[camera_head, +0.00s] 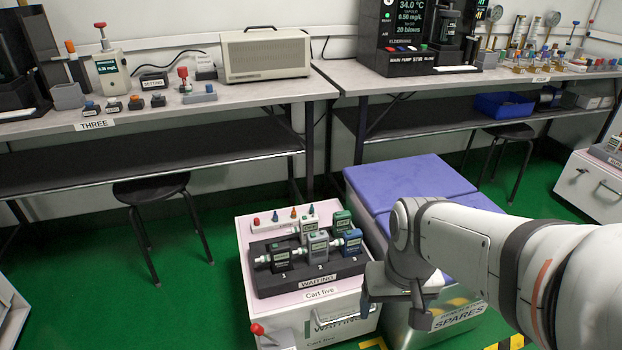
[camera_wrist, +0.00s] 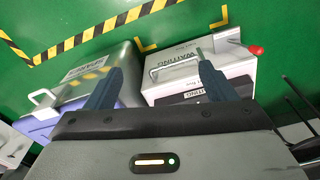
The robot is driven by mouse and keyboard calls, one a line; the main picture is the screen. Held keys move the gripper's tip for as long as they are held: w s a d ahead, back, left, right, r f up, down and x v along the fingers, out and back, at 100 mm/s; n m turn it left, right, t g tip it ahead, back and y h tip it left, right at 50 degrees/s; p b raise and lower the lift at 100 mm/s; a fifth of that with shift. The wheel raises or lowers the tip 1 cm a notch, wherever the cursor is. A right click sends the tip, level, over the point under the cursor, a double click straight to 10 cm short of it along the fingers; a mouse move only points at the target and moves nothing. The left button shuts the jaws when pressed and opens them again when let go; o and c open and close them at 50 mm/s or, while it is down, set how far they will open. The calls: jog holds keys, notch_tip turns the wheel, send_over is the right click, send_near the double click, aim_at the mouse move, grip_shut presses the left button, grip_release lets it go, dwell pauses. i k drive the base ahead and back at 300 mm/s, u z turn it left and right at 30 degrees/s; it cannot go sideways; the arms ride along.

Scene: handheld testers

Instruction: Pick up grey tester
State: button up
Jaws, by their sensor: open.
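The grey tester (camera_head: 318,247) stands upright in the middle of a black rack (camera_head: 310,284) on the white cart marked "Cart five" (camera_head: 340,303). A dark tester (camera_head: 282,258) stands to its left and a blue tester (camera_head: 352,242) to its right. A green tester (camera_head: 342,226) and a pale one (camera_head: 308,229) stand behind. My gripper (camera_head: 393,308) is open and empty, to the right of the cart's front and apart from the grey tester. In the wrist view, my two fingers (camera_wrist: 160,70) are spread, with the cart (camera_wrist: 178,73) beyond; I cannot make out the grey tester there.
A spares case with a purple top (camera_head: 395,180) stands right of the cart, partly behind my arm. Benches (camera_head: 165,105) with instruments stand behind. Green floor (camera_head: 190,295) is free on the left.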

aim_at(317, 247)
jog(key=u, duration=1.65)
jog(key=k, duration=0.65)
jog(key=z, duration=0.7)
jog(key=i, duration=1)
jog(key=z, duration=0.05)
